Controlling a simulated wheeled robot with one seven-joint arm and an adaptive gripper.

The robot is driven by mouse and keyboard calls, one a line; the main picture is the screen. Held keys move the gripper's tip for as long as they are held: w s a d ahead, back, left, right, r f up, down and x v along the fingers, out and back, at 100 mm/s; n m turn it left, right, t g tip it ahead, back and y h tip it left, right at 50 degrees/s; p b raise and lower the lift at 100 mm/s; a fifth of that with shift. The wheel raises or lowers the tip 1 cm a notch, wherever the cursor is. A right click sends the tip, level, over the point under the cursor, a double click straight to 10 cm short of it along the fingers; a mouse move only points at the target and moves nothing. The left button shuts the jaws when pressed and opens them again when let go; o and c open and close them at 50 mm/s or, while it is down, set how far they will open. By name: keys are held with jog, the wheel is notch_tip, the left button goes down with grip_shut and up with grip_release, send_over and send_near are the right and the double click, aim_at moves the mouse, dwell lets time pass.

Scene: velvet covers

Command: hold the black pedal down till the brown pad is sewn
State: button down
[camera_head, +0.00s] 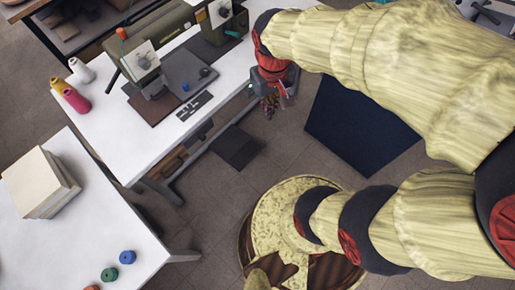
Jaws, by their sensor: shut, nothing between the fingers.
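The black pedal (237,148) lies flat on the tiled floor beside the white sewing table (118,125). The brown pad (152,107) lies on that table under the head of the green sewing machine (165,35). My gripper (270,106) hangs at the end of my arm, right of the table edge and above and to the right of the pedal in the picture. It is shut with nothing in it. It appears apart from the pedal; its height above the floor is hard to judge. My covered arm hides part of the floor on the right.
Thread cones (75,98) stand on the sewing table's left end. A second white table (100,215) at lower left holds a stack of pale sheets (40,182) and small spools (127,257). A dark blue panel (355,125) is right of my gripper. Table legs stand near the pedal.

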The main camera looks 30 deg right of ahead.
jog(key=w+d+f+g+b, duration=0.1)
jog(key=w+d+f, duration=0.2)
jog(key=f, duration=0.7)
jog(key=w+d+f+n+g+h+b, duration=0.1)
jog(key=w+d+f+g, duration=0.2)
jog(key=f, duration=0.7)
jog(key=w+d+f+b, duration=0.1)
jog(key=w+d+f, duration=0.3)
jog(key=f, duration=0.6)
notch_tip(320, 180, down, 34)
jog(key=w+d+n+t+b, duration=0.1)
jog(key=n, duration=0.2)
jog(key=w+a+f+t+y, duration=0.1)
jog(key=w+t, duration=0.1)
jog(key=w, duration=0.4)
jog(key=w+a+f+n+t+y, duration=0.1)
jog(key=w+a+f, duration=0.1)
jog(key=w, duration=0.3)
jog(key=shift+w+t, duration=0.4)
jog(key=shift+f, duration=0.1)
